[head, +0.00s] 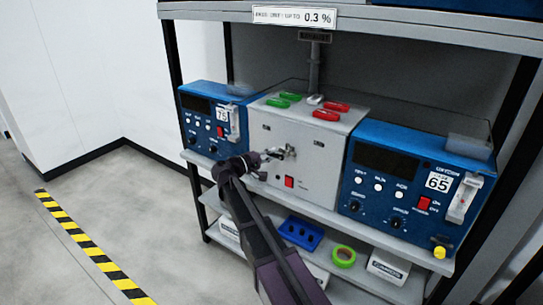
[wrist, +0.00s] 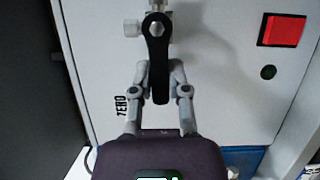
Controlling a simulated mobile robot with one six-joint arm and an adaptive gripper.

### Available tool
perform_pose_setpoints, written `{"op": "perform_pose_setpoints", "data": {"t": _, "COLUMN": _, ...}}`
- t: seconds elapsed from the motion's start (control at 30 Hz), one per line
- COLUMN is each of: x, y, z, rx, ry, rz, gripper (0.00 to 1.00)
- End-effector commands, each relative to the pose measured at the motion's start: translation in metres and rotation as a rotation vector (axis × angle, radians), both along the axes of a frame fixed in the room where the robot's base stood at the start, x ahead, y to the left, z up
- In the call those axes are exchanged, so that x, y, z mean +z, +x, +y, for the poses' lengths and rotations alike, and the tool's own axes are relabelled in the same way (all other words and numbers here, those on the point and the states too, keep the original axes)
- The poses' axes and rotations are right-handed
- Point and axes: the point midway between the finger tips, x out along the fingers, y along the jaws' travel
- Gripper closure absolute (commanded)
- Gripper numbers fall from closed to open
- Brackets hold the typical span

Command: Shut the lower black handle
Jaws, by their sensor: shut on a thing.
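The lower black handle (wrist: 157,55) is a short black lever on a silver valve fitting (wrist: 158,7) on the grey front panel. In the wrist view it hangs from its silver nut and points down the picture, between my fingers. My gripper (wrist: 160,84) is shut on the handle, one finger on each side near its free end. In the head view my gripper (head: 266,157) is at the silver fitting (head: 284,153) on the middle grey box; the handle is too small to make out there.
The grey analyser box (head: 335,165) stands between two blue units (head: 213,142) (head: 440,165). A red switch (head: 289,182) sits below the fitting. Red and green handles (head: 326,115) (head: 290,97) lie on the box top.

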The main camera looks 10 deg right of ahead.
Motion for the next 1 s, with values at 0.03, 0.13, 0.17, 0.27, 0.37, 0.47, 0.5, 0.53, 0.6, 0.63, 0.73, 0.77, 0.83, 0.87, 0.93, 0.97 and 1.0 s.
{"op": "perform_pose_setpoints", "data": {"t": 0.03, "x": -0.003, "y": 0.0, "z": -0.001, "rx": 0.0, "ry": -0.013, "rz": 0.012, "gripper": 1.0}}
{"op": "perform_pose_setpoints", "data": {"t": 0.13, "x": -0.005, "y": 0.0, "z": -0.001, "rx": -0.001, "ry": -0.045, "rz": 0.043, "gripper": 1.0}}
{"op": "perform_pose_setpoints", "data": {"t": 0.17, "x": -0.007, "y": 0.0, "z": -0.001, "rx": -0.001, "ry": -0.056, "rz": 0.055, "gripper": 1.0}}
{"op": "perform_pose_setpoints", "data": {"t": 0.27, "x": -0.01, "y": -0.001, "z": -0.001, "rx": -0.001, "ry": -0.102, "rz": 0.099, "gripper": 1.0}}
{"op": "perform_pose_setpoints", "data": {"t": 0.37, "x": -0.014, "y": -0.001, "z": -0.002, "rx": -0.001, "ry": -0.156, "rz": 0.155, "gripper": 1.0}}
{"op": "perform_pose_setpoints", "data": {"t": 0.47, "x": -0.017, "y": -0.002, "z": -0.003, "rx": 0.0, "ry": -0.219, "rz": 0.217, "gripper": 1.0}}
{"op": "perform_pose_setpoints", "data": {"t": 0.5, "x": -0.019, "y": -0.003, "z": -0.003, "rx": 0.0, "ry": -0.244, "rz": 0.243, "gripper": 1.0}}
{"op": "perform_pose_setpoints", "data": {"t": 0.53, "x": -0.02, "y": -0.003, "z": -0.003, "rx": -0.001, "ry": -0.264, "rz": 0.263, "gripper": 1.0}}
{"op": "perform_pose_setpoints", "data": {"t": 0.6, "x": -0.022, "y": -0.004, "z": -0.004, "rx": -0.001, "ry": -0.311, "rz": 0.31, "gripper": 1.0}}
{"op": "perform_pose_setpoints", "data": {"t": 0.63, "x": -0.023, "y": -0.005, "z": -0.004, "rx": 0.0, "ry": -0.332, "rz": 0.331, "gripper": 1.0}}
{"op": "perform_pose_setpoints", "data": {"t": 0.73, "x": -0.026, "y": -0.006, "z": -0.006, "rx": -0.001, "ry": -0.399, "rz": 0.398, "gripper": 1.0}}
{"op": "perform_pose_setpoints", "data": {"t": 0.77, "x": -0.026, "y": -0.007, "z": -0.006, "rx": 0.0, "ry": -0.42, "rz": 0.418, "gripper": 1.0}}
{"op": "perform_pose_setpoints", "data": {"t": 0.83, "x": -0.028, "y": -0.008, "z": -0.008, "rx": 0.0, "ry": -0.466, "rz": 0.466, "gripper": 1.0}}
{"op": "perform_pose_setpoints", "data": {"t": 0.87, "x": -0.029, "y": -0.009, "z": -0.008, "rx": -0.001, "ry": -0.487, "rz": 0.485, "gripper": 1.0}}
{"op": "perform_pose_setpoints", "data": {"t": 0.93, "x": -0.03, "y": -0.01, "z": -0.01, "rx": 0.0, "ry": -0.534, "rz": 0.533, "gripper": 1.0}}
{"op": "perform_pose_setpoints", "data": {"t": 0.97, "x": -0.031, "y": -0.011, "z": -0.01, "rx": -0.001, "ry": -0.553, "rz": 0.552, "gripper": 1.0}}
{"op": "perform_pose_setpoints", "data": {"t": 1.0, "x": -0.032, "y": -0.012, "z": -0.011, "rx": -0.001, "ry": -0.58, "rz": 0.58, "gripper": 1.0}}
